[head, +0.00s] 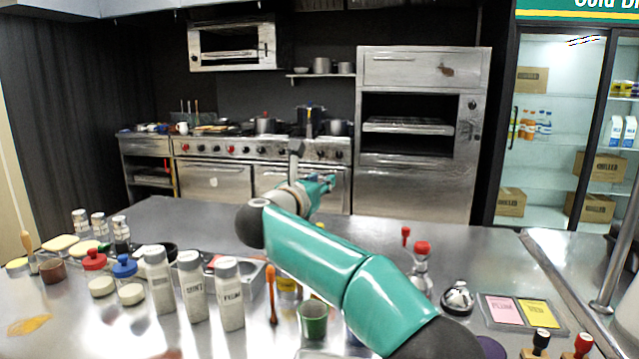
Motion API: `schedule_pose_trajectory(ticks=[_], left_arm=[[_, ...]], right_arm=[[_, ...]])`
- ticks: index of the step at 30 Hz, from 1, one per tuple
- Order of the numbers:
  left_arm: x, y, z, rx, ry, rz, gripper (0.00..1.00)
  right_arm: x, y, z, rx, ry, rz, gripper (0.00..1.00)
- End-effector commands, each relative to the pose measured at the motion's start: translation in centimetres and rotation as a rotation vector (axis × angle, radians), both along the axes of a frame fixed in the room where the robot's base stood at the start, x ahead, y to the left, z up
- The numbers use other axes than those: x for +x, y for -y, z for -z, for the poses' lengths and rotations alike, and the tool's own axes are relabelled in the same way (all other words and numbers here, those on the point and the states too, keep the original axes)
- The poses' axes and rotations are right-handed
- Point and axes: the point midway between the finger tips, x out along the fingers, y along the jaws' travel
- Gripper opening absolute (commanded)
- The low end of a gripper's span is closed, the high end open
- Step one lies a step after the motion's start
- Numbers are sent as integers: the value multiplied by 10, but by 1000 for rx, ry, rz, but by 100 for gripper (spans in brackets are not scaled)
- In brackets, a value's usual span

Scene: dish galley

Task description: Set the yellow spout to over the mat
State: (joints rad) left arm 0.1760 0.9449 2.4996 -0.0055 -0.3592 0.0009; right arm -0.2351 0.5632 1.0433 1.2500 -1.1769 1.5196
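I cannot make out a yellow spout for certain; a small yellow thing (287,285) shows partly behind my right arm, too covered to identify. I cannot clearly identify a mat either. A flat dark tray (567,329) with a pink and a yellow labelled pad lies on the counter at the right. My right arm comes in from the lower right, and its gripper (325,183) is far out over the back of the counter, small and turned away. Its fingers are too unclear to tell open from shut. My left gripper is out of view.
White labelled shakers (190,286), red- and blue-lidded jars and a green cup (313,320) crowd the left and middle of the steel counter. A red-topped bottle (421,270) and a silver bell (457,298) stand right of my arm. The back right counter is clear.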

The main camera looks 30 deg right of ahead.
Motion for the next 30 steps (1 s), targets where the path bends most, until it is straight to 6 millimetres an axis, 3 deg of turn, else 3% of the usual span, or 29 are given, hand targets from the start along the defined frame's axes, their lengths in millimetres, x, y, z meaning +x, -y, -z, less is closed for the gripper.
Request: schedule_pose_trajectory(ticks=[6,9,11,17,20,24,30], left_arm=[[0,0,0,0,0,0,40],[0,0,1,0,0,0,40],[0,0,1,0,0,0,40],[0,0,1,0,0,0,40],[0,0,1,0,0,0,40],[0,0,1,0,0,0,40],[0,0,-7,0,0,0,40]], right_arm=[[0,0,0,0,0,0,28],[0,0,0,-2,-3,0,42],[2,-1,0,-9,-13,-9,43],[29,-26,-11,-95,-40,-174,43],[50,-53,-27,-212,-51,-322,43],[74,-104,-51,-439,-81,-551,43],[88,-182,-61,-800,-184,-855,43]])
